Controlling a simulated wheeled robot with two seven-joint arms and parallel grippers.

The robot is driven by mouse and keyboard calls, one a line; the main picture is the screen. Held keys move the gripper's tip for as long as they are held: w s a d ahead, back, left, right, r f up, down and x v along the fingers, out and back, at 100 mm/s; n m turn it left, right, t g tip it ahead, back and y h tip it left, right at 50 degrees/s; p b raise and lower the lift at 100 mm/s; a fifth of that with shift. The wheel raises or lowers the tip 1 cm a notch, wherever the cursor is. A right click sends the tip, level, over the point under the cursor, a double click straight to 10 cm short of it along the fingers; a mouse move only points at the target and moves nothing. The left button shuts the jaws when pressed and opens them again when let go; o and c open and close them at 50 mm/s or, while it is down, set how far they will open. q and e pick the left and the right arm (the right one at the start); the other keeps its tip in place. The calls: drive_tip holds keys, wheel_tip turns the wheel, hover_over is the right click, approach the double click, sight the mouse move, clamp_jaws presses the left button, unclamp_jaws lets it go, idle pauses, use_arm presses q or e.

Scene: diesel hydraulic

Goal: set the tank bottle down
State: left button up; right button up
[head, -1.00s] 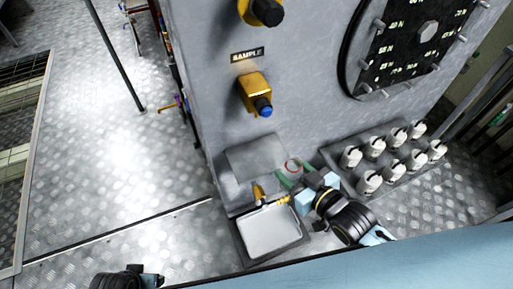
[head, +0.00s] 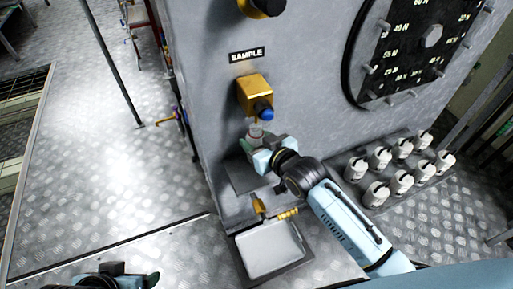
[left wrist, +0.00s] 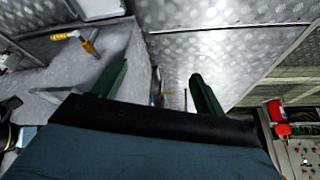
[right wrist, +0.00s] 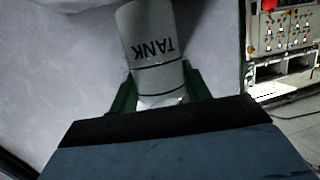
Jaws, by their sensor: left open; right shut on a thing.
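The tank bottle (right wrist: 158,50) is white with dark bands and the word TANK, which reads upside down in the right wrist view. My right gripper (right wrist: 155,90) is shut around it. In the head view the bottle (head: 255,132) shows small, just below the brass sample tap (head: 255,95) with its blue knob, above a grey ledge (head: 243,180). I cannot tell whether the bottle touches the ledge. My left gripper (left wrist: 160,88) is open and empty; in the head view it is partly visible at the bottom left.
A pale tray (head: 268,252) with a dark rim lies below the ledge, with a small brass valve (head: 268,212) at its back edge. Several white bottles (head: 380,158) stand in a rack at the right. Metal floor (head: 120,190) is open at the left.

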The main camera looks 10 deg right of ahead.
wheel_tip(320, 180, down, 2)
drive_tip(key=shift+b, duration=0.4)
use_arm(q)
drive_tip(key=shift+w+d+r+t+h, duration=0.15)
drive_tip(key=shift+w+d+r+t, duration=0.35)
drive_tip(key=shift+w, duration=0.3)
drive_tip(key=shift+w+d+r+t+h, duration=0.1)
drive_tip(key=shift+w+d+r+t, duration=0.2)
drive_tip(key=shift+w+t, duration=0.45)
drive_tip(key=shift+w+d+r+t+h, duration=0.2)
drive_tip(key=shift+w+r+t, duration=0.25)
drive_tip(key=shift+w, duration=0.45)
use_arm(e)
drive_tip(key=shift+f, duration=0.1)
drive_tip(key=shift+f, duration=0.15)
drive_tip(key=o, duration=1.1)
use_arm(q)
drive_tip(key=shift+w, duration=0.1)
